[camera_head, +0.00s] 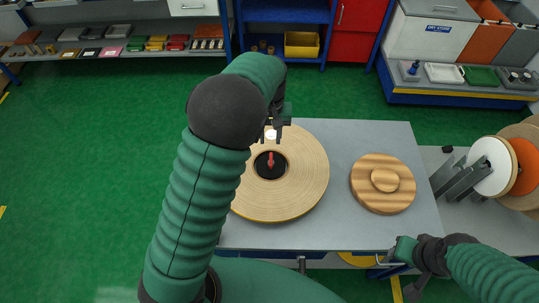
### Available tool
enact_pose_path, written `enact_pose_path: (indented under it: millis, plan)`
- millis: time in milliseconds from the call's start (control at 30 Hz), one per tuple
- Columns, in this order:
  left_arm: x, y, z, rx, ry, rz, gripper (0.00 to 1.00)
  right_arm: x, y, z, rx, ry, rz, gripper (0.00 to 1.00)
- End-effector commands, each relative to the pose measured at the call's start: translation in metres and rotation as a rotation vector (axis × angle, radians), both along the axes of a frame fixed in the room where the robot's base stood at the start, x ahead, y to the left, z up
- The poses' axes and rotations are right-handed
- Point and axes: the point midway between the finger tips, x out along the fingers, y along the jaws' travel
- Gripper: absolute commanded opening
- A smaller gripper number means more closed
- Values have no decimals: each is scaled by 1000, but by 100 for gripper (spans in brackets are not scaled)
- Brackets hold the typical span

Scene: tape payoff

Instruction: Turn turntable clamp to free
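A large round tan tape roll (300,190) lies flat on the grey table. In its middle is a black hub with a red clamp handle (270,160), pointing roughly away from me. My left gripper (273,134) is over the far edge of the roll, beyond the clamp and apart from it. Its dark fingers look parted, with a small white spot showing between them. My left forearm hides the roll's left side. My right gripper (393,256) is low at the table's front edge, far from the clamp; its fingers are too small to read.
A round wooden disc with a knob (385,181) lies on the right of the grey table (345,135). Further right stands a holder with white and orange reels (494,166). Shelves with a yellow bin (301,45) line the back. Green floor is clear on the left.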

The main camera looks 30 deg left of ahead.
Motion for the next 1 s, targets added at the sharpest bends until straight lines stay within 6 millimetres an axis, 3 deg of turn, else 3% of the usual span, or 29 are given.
enact_pose_path:
  millis: [200,400,567,800,1000]
  plan:
    - [1,3,-62,-3,8,0,33,0,0,-2,0,0,0,36]
    - [1,4,-102,-4,5,1,33,0,0,-3,0,0,0,36]
    - [1,3,-114,-4,1,-1,33,0,0,-3,0,0,0,36]
    - [2,3,-115,-4,0,-2,33,0,0,-3,0,0,0,36]
    - [2,3,-115,-4,0,-2,7,0,0,-3,0,0,0,36]
